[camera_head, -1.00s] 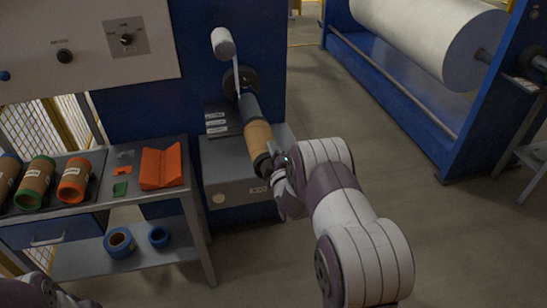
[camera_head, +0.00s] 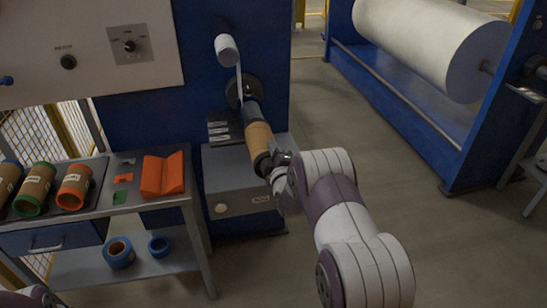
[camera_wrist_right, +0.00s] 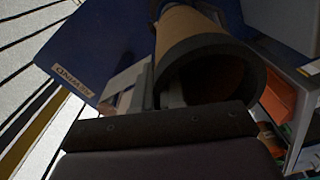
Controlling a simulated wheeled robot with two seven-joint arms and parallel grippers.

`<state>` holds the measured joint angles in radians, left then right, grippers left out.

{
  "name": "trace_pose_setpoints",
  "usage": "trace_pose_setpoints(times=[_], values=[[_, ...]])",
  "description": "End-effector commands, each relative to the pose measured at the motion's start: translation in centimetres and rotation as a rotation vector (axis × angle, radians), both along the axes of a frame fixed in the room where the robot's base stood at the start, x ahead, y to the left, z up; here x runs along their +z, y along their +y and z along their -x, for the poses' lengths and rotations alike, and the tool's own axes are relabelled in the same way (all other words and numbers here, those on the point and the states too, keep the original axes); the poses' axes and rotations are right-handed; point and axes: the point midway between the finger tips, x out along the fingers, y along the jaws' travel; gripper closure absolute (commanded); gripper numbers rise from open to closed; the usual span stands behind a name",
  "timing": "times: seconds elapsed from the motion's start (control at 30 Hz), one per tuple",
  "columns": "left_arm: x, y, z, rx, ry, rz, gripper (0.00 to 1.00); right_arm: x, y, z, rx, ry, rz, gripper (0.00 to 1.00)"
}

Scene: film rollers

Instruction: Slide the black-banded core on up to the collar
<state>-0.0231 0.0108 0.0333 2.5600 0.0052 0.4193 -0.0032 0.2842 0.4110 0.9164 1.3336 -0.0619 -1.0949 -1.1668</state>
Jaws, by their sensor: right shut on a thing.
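The black-banded core (camera_head: 259,138) is a brown cardboard tube with a black band at its near end. It is in line with the dark shaft (camera_head: 252,112), which sticks out of the blue machine. The black round collar (camera_head: 241,91) is at the shaft's far end, with bare shaft between it and the core. My right gripper (camera_head: 277,161) is shut on the core's near end. In the right wrist view the core's open black rim (camera_wrist_right: 204,56) faces me; how far the shaft reaches inside is hidden. My left gripper is not visible; only a bit of my left arm shows.
A white roll (camera_head: 227,48) sits above the shaft, with a strip hanging down. A grey box (camera_head: 238,180) stands below. At left, a bench (camera_head: 128,198) holds several banded cores and an orange V-block (camera_head: 163,175). A big film roll (camera_head: 430,45) is at right.

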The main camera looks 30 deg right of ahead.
Motion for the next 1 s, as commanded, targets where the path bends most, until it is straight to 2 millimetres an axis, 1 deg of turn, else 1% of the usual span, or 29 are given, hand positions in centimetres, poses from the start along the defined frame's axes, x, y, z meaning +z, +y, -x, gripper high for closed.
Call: trace_pose_setpoints(times=[0.1, 0.4, 0.63, 0.7, 0.73, 0.77, 1.0], values=[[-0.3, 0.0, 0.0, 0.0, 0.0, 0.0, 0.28, 0.0, -0.1, -0.4, 0.0, -0.002, 0.001, 1.0], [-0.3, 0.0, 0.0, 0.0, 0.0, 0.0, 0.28, 0.1, -0.1, -0.4, 0.0, -0.002, 0.001, 1.0], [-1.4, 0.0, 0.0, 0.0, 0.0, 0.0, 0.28, -0.1, -0.3, -1.5, 0.001, -0.003, 0.001, 1.0], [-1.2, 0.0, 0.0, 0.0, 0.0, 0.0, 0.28, 0.1, -0.4, -1.5, 0.0, -0.002, 0.001, 0.74], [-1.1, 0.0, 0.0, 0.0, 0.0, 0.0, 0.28, 0.1, -0.4, -1.5, 0.001, -0.001, 0.0, 0.64], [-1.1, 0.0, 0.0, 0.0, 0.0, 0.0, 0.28, 0.1, -0.3, -1.5, 0.001, -0.001, 0.0, 0.6], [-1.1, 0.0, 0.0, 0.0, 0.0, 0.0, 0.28, 0.0, -0.3, -1.5, 0.0, 0.0, 0.0, 0.6]])
